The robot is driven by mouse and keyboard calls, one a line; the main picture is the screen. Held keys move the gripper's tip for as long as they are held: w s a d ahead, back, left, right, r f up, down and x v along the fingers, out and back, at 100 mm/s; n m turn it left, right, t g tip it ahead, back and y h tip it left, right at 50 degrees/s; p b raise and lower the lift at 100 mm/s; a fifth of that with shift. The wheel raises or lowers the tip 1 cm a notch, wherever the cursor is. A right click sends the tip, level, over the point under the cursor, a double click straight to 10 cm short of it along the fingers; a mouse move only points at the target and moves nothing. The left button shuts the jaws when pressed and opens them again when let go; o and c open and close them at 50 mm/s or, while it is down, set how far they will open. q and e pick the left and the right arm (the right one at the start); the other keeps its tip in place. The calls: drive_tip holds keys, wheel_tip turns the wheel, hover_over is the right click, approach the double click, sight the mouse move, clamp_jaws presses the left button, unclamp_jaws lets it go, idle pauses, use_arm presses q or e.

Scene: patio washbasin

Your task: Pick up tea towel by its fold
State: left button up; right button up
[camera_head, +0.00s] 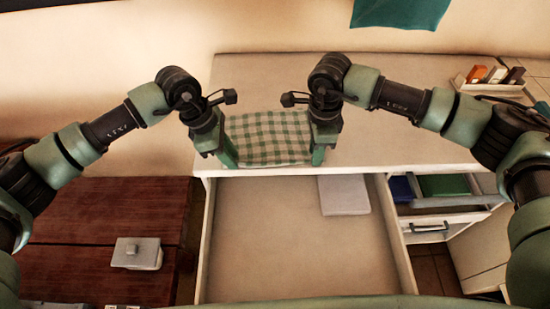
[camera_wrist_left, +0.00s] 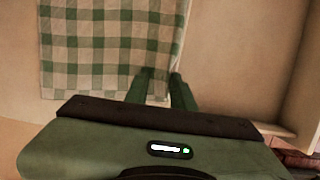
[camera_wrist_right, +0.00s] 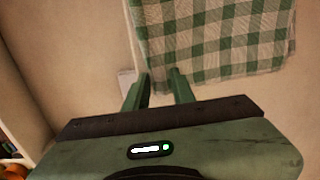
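The tea towel (camera_head: 268,138) is a green-and-white checked cloth. In the head view it spans the space between my two grippers, in front of the counter's front part. My left gripper (camera_head: 229,160) has its narrow fingers at one side edge of the towel, which also shows in the left wrist view (camera_wrist_left: 105,45). My right gripper (camera_head: 318,158) has its fingers at the opposite side edge, as the right wrist view also shows (camera_wrist_right: 215,35). The exact pinch points and the fold are partly hidden by the fingers.
An open drawer (camera_head: 290,245) lies below, mostly bare, with a pale flat item (camera_head: 343,194) at its back right. A smaller open drawer (camera_head: 440,228) is to its right. A dark wooden surface (camera_head: 90,215) is at left, with a grey lidded box (camera_head: 137,253) on it.

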use_arm(q)
clamp_jaws()
use_arm(e)
drive_tip(key=shift+s+f, duration=0.1)
clamp_jaws()
use_arm(q)
drive_tip(key=shift+r, duration=0.1)
